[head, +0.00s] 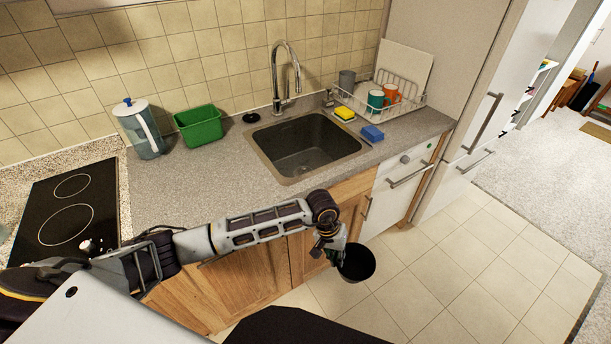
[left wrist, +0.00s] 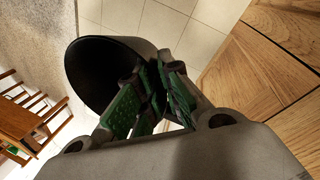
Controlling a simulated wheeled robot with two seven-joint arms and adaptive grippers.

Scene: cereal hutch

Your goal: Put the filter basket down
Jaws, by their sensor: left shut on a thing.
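The filter basket (head: 358,263) is a black round cup with an open top. My left gripper (head: 338,250) is shut on it and holds it in the air over the floor, in front of the wooden cabinets. In the left wrist view the basket (left wrist: 100,75) shows its dark hollow opening, and the green-padded fingers (left wrist: 150,92) close on its edge. The exact grip point is partly hidden by the fingers. My right gripper is not in view.
The counter (head: 210,185) holds a sink (head: 305,150), a green bin (head: 198,126), a water jug (head: 140,130) and a black round piece (head: 251,117). A yellow sponge (head: 344,114), a blue sponge (head: 372,133) and a dish rack (head: 410,100) stand right. Bare counter lies left of the sink.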

